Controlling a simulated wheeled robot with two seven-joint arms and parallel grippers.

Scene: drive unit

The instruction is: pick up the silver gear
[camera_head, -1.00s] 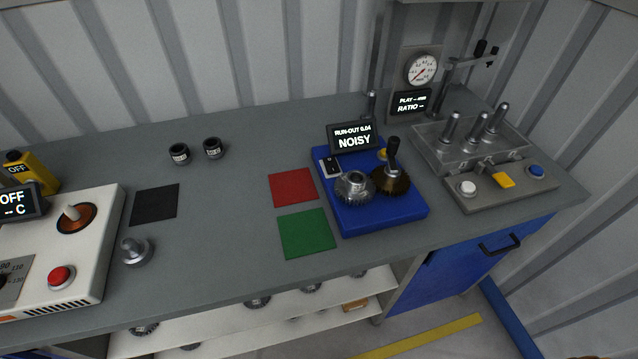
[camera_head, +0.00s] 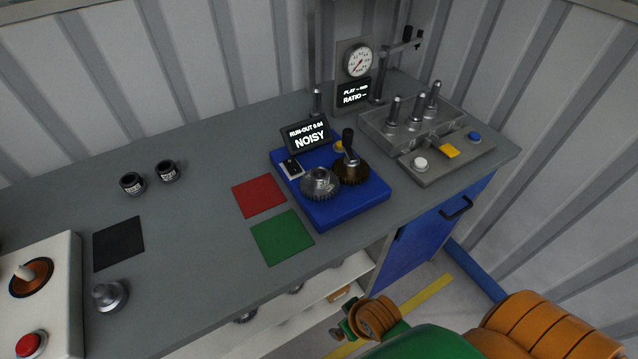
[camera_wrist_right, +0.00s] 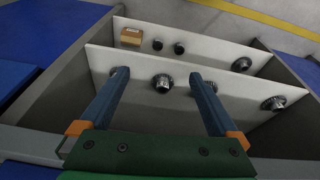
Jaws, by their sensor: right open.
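A silver gear (camera_head: 319,184) with a raised hub sits on the blue tester (camera_head: 345,211), beside a bronze gear (camera_head: 351,172) with a black-handled post. More silver gears lie on the shelves under the bench, such as one in the right wrist view (camera_wrist_right: 163,83). My right gripper (camera_wrist_right: 157,76) is open and empty, with its fingers spread in front of the under-bench shelves. In the head view my right arm comes in at the lower right, below the bench's front edge and apart from the tester gear. My left gripper is not in view.
The tester display (camera_head: 306,135) reads NOISY. Red (camera_head: 259,195) and green (camera_head: 282,237) mats lie left of the tester. A grey fixture with pins (camera_head: 412,125) stands to its right. A silver knob-like part (camera_head: 110,295) and two black cylinders are on the left.

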